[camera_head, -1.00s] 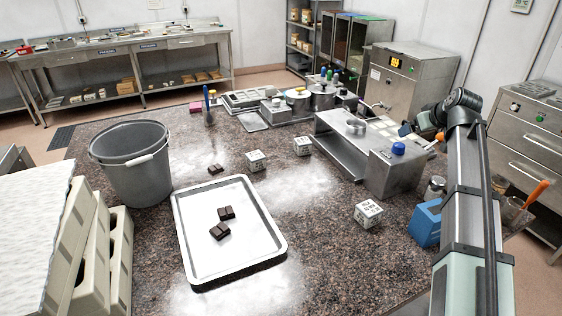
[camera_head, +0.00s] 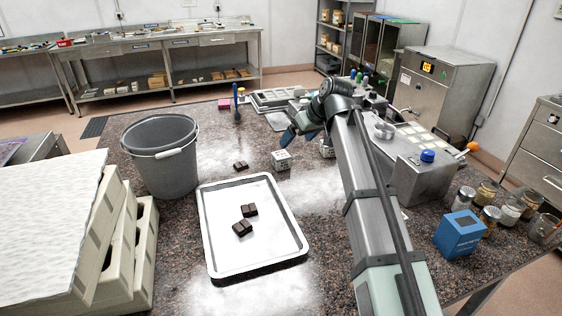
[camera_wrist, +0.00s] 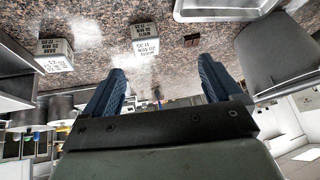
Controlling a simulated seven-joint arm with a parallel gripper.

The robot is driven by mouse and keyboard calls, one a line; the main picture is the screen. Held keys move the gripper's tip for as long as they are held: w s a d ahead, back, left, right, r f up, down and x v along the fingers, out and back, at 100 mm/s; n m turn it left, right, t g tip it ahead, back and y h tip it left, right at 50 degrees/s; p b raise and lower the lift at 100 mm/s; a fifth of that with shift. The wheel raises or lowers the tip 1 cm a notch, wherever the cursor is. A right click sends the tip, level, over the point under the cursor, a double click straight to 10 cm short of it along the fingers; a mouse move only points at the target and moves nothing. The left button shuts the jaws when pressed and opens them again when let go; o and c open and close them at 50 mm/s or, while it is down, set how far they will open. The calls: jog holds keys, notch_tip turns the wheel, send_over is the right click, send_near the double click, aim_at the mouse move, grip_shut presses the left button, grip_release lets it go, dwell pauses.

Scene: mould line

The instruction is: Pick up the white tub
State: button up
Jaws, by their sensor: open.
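Two small white cube-shaped items with black print, the only candidates for the white tub, stand on the speckled counter: a left one (camera_head: 281,160) and a right one (camera_head: 327,150), partly hidden by my arm. In the wrist view the left one (camera_wrist: 145,40) is near the top middle and the other (camera_wrist: 55,55) at upper left. I cannot tell which is meant. My gripper (camera_head: 290,134), with blue fingers, is open and empty, above and behind the left one in the head view. The wrist view shows both fingers apart (camera_wrist: 162,68), with nothing between them.
A grey bucket (camera_head: 163,180) stands left, beside a white tray (camera_head: 283,248) holding dark chocolate pieces (camera_head: 243,228). A loose chocolate piece (camera_head: 240,165) lies near the left white item. A steel machine (camera_head: 420,178), jars and a blue box (camera_head: 460,233) are right.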

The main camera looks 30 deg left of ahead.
jog(key=m+h, duration=0.1)
jog(key=h, duration=0.1)
send_near(282, 155)
notch_tip(282, 155, up, 3)
jog(key=s, duration=0.2)
jog(key=shift+m+t+h, duration=0.4)
jog(key=shift+h, duration=0.1)
jog(key=x, duration=1.4)
jog(key=shift+w+a+f, duration=0.1)
jog(key=shift+w+f, duration=0.15)
jog(key=shift+w, duration=0.05)
jog(key=c, duration=1.1)
